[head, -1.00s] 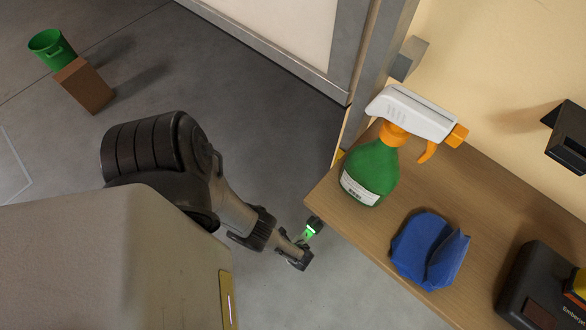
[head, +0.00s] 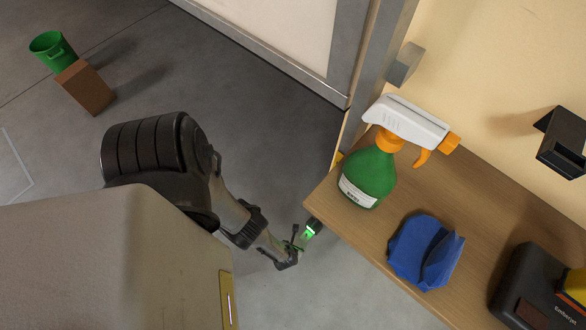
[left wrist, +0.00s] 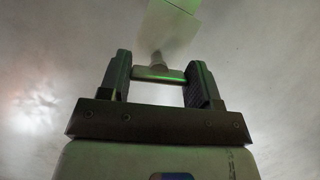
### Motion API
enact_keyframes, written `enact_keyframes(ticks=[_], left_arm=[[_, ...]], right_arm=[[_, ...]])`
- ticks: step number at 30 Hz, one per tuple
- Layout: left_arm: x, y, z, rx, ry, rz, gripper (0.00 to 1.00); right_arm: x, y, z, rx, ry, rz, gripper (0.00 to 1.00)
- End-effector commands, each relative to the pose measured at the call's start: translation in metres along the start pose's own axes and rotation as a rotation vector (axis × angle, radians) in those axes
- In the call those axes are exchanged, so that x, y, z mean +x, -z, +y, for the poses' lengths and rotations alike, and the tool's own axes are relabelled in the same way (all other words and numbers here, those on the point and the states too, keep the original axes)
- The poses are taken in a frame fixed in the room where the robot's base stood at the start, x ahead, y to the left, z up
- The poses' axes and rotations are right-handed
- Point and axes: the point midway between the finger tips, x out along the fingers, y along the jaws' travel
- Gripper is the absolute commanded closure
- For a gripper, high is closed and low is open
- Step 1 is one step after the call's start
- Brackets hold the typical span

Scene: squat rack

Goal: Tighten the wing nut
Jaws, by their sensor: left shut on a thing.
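The wing nut (left wrist: 159,75) shows in the left wrist view as a short pale metal crossbar on a thin stem. The stem leads up to a pale, green-tinted block (left wrist: 170,25). My left gripper (left wrist: 160,80) has one dark finger at each end of the crossbar and is shut on it. In the head view my left gripper (head: 293,247) is low beside the wooden bench corner, at a small part with a bright green patch and a black end (head: 312,228). The wing nut is too small to make out there. My right gripper is not in view.
A wooden bench (head: 340,215) holds a green spray bottle (head: 372,172), a blue cloth (head: 424,252) and a dark box (head: 530,285). A grey metal post (head: 372,75) stands behind. A green bucket (head: 52,50) and brown block (head: 84,86) are far left. The floor between is clear.

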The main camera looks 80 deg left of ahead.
Motion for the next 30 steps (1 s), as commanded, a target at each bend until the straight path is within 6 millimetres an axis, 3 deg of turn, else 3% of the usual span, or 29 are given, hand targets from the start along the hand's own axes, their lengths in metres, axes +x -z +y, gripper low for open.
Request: enact_keyframes(ticks=[12, 30], left_arm=[[0.0, 0.0, 0.0004, 0.207, 0.085, 0.0, 0.66], [0.0, -0.0001, 0.0002, 0.258, 0.107, 0.0, 0.66]], right_arm=[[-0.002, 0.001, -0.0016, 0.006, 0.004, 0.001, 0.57], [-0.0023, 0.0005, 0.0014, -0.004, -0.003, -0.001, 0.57]])
